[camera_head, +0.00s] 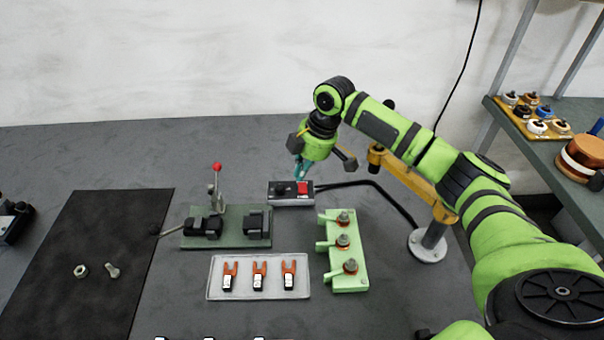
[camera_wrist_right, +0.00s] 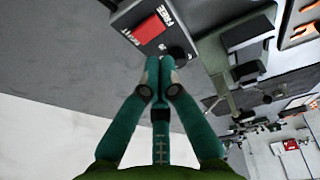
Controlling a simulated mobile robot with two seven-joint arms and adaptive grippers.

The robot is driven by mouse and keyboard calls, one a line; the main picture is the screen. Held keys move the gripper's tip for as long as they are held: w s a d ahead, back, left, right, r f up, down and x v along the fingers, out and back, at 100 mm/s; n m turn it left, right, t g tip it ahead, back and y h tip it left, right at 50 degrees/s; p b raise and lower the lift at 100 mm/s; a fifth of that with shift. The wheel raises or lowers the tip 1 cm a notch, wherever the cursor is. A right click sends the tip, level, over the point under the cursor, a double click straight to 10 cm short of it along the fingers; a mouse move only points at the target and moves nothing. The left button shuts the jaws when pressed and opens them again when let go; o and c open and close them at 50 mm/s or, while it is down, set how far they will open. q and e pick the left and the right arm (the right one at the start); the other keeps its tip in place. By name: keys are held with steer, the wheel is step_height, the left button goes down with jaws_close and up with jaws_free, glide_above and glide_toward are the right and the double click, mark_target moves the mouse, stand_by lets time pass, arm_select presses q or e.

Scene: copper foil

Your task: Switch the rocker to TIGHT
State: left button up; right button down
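A dark control box (camera_head: 280,199) with a red rocker (camera_head: 303,188) lies on the grey table. In the right wrist view the box (camera_wrist_right: 124,18) is cut off by the top edge. Its red rocker (camera_wrist_right: 147,32) lies between white lettering that reads FREE on one side and seems to read TIGHT on the other. I cannot tell which way the rocker is tipped. My right gripper (camera_head: 299,178) points down over the box beside the rocker; its teal fingertips (camera_wrist_right: 159,66) are together, empty, near a black round part (camera_wrist_right: 172,52). Contact cannot be told. My left gripper is not in view.
A green fixture (camera_head: 343,282) with several bolts, a grey tray (camera_head: 213,287) of orange-tipped forks and a toggle clamp on a green plate (camera_head: 227,240) stand nearby. A black cable and a yellow-armed stand (camera_head: 428,246) are right of the box. A black mat (camera_head: 105,225) lies left.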

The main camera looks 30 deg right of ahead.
mark_target(302, 183)
step_height(302, 183, down, 2)
steer(key=shift+w+d+f, duration=0.1)
steer(key=shift+d, duration=0.05)
steer(key=shift+w+f, duration=0.15)
steer(key=shift+f, duration=0.25)
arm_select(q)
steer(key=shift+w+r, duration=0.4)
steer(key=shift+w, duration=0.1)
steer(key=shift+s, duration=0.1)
arm_select(e)
steer(key=shift+p, duration=0.35)
steer(key=shift+w+d+f+p, duration=0.1)
steer(key=shift+w+p, duration=0.05)
steer(key=shift+p, duration=0.85)
steer(key=shift+w+d+f, duration=0.1)
steer(key=shift+w+f, duration=0.05)
steer(key=shift+w, duration=0.05)
steer(key=shift+w+d+f, duration=0.1)
steer(key=shift+f, duration=0.15)
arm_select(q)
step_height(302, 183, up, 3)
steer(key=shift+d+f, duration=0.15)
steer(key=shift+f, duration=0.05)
